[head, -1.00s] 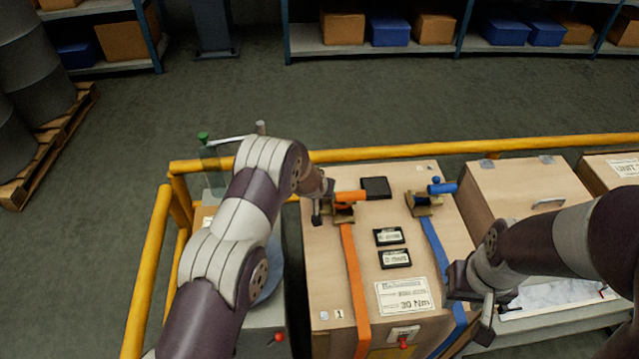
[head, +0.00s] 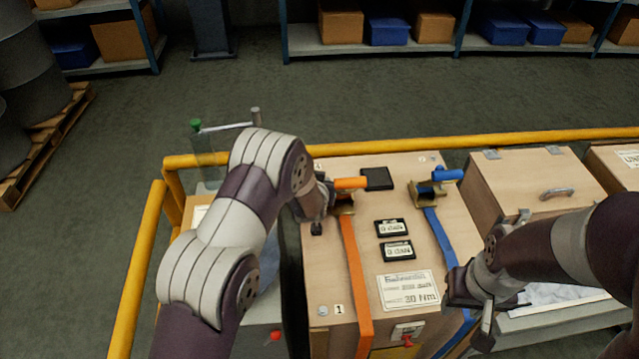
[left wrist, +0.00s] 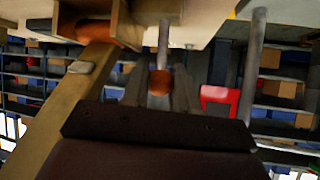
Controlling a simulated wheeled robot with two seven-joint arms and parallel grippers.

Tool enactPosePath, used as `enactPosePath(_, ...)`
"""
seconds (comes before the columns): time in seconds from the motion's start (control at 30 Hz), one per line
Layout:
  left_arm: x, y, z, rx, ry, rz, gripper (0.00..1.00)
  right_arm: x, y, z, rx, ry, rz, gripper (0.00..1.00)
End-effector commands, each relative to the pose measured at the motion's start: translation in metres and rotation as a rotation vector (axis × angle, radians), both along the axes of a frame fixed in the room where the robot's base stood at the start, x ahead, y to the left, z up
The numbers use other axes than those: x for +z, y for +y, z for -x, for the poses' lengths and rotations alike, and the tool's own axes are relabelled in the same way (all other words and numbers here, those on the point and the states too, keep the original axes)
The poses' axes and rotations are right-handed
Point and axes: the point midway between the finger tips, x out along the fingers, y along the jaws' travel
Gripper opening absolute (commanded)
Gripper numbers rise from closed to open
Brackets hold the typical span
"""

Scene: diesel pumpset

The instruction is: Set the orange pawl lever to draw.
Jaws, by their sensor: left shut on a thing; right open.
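The orange ratchet with its orange handle (head: 350,183) sits on the left of the wooden crate (head: 353,258), above the orange strap (head: 357,280). My left gripper (head: 317,218) is at the ratchet's left side. In the left wrist view, the pawl lever's round orange knob (left wrist: 160,82) on a thin grey rod sits between the fingers of my left gripper (left wrist: 158,92), which is shut on it. In the head view the lever is hidden by my wrist. My right gripper (head: 473,309) is open and empty near the crate's right front edge.
A blue ratchet (head: 446,175) with a blue strap (head: 440,240) is on the crate's right. A black pad (head: 377,178) and two labelled plates lie between. A yellow rail (head: 480,145) runs behind. A second wooden box (head: 530,180) stands at right.

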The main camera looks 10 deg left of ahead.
Motion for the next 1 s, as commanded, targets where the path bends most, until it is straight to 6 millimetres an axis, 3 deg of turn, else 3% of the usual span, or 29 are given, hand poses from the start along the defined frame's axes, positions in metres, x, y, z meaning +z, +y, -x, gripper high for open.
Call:
enactPosePath(0.13, 0.0, 0.0, 0.0, -0.001, 0.0, 0.001, 0.0, 0.0, 0.0, 0.0, 0.0, 0.0, 0.0, 0.43)
enactPosePath(0.17, 0.0, 0.0, 0.0, -0.001, 0.001, 0.001, 0.32, 0.0, 0.0, 0.0, 0.0, 0.0, 0.0, 0.43)
enactPosePath(0.2, 0.0, 0.0, 0.0, -0.001, 0.001, 0.001, 0.45, 0.0, 0.0, 0.0, 0.0, 0.0, 0.0, 0.43)
enactPosePath(0.23, 0.0, 0.0, 0.0, -0.001, 0.001, 0.001, 0.52, 0.0, 0.0, 0.0, 0.0, 0.0, 0.0, 0.43)
enactPosePath(0.53, 0.001, 0.0, 0.001, -0.001, 0.001, 0.001, 0.52, 0.0, 0.0, 0.0, 0.0, 0.0, 0.0, 0.43)
enactPosePath(0.67, 0.007, -0.001, 0.011, -0.001, 0.001, 0.0, 0.52, -0.001, 0.0, 0.0, 0.0, 0.0, 0.0, 0.43)
enactPosePath(1.0, 0.006, -0.005, 0.09, -0.002, 0.004, 0.0, 0.52, -0.004, 0.0, 0.0, 0.0, 0.0, 0.0, 0.43)
